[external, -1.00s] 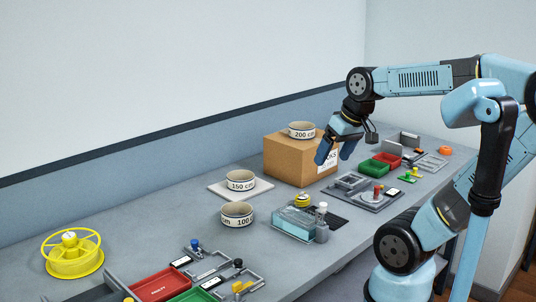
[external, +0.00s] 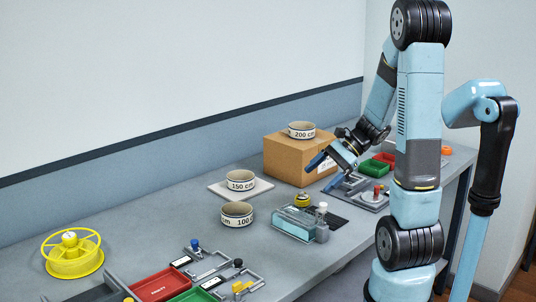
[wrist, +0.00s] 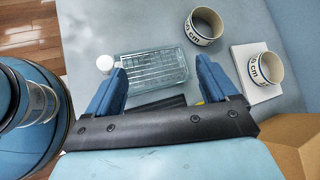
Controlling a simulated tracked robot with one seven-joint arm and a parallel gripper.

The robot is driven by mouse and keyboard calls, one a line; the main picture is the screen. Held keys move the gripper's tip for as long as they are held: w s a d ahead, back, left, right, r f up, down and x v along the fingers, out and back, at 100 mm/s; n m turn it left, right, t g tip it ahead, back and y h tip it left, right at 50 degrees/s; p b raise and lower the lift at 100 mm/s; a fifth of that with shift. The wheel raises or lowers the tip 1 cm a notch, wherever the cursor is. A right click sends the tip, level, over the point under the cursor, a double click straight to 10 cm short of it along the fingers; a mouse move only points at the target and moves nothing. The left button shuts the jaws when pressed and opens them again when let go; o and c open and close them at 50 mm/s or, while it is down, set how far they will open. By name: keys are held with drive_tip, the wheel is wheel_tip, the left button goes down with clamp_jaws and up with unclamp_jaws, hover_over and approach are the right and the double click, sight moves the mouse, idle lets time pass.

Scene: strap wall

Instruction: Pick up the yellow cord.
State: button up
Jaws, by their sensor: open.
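A yellow spoked reel (external: 73,255) stands on the bench at the far left of the external view. A small round yellow item (external: 303,200) sits behind the clear box near the middle of the bench. I cannot tell which of the two is the yellow cord. My gripper (external: 325,172) is open and empty, above the bench in front of the cardboard box, to the right of and higher than the small yellow item. In the wrist view the two blue fingers (wrist: 160,68) are spread, with a clear box between and beyond them. A sliver of yellow shows by the right finger.
The cardboard box (external: 296,162) carries a "200 cm" ring (external: 301,130). "150 cm" (external: 240,180) and "100 cm" (external: 237,214) rings stand left of it. The clear box (external: 296,222) has a white cap. Red (external: 160,285) and green trays lie at the front left.

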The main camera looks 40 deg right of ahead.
drive_tip(key=w+d+f+m+t, duration=0.2)
drive_tip(key=d+f+m+t, duration=0.15)
drive_tip(key=d+m, duration=0.3)
drive_tip(key=m+t+h, duration=0.2)
drive_tip(key=m+t, duration=0.1)
drive_tip(key=m, duration=0.2)
approach(307, 196)
drive_tip(key=v, duration=0.3)
drive_tip(key=shift+s, duration=0.15)
drive_tip(key=shift+f, duration=0.1)
drive_tip(key=x, duration=1.2)
drive_tip(key=shift+f, duration=0.35)
drive_tip(key=shift+w+a+f, duration=0.25)
drive_tip(key=shift+w+a, duration=0.05)
drive_tip(key=shift+w, duration=0.25)
drive_tip(key=c, duration=1.1)
